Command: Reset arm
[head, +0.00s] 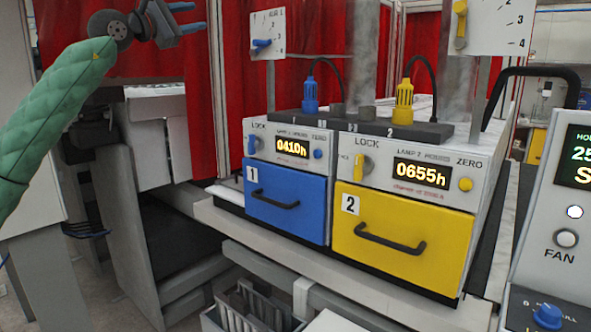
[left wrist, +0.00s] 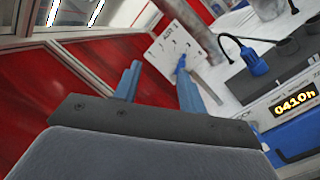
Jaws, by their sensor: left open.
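My left arm, in a green padded sleeve, comes in from the left in the head view. Its gripper (head: 187,17) is at the top left, in front of the red curtain. Its two blue-grey fingers are apart with nothing between them. In the left wrist view the fingers (left wrist: 160,78) also stand apart and empty, with the dial plate (left wrist: 178,50) beyond them. In the head view this dial plate (head: 268,32), with a blue pointer, stands to the right of the gripper, clear of it. My right gripper is not in view.
A blue drawer (head: 285,210) marked 1 and a yellow drawer (head: 400,245) marked 2 are closed. Their displays (head: 293,147) read 0410h and 0655h. Blue (head: 310,95) and yellow (head: 404,100) plugs stand above. A grey control panel (head: 560,215) is at right. Red curtains (head: 170,60) hang behind.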

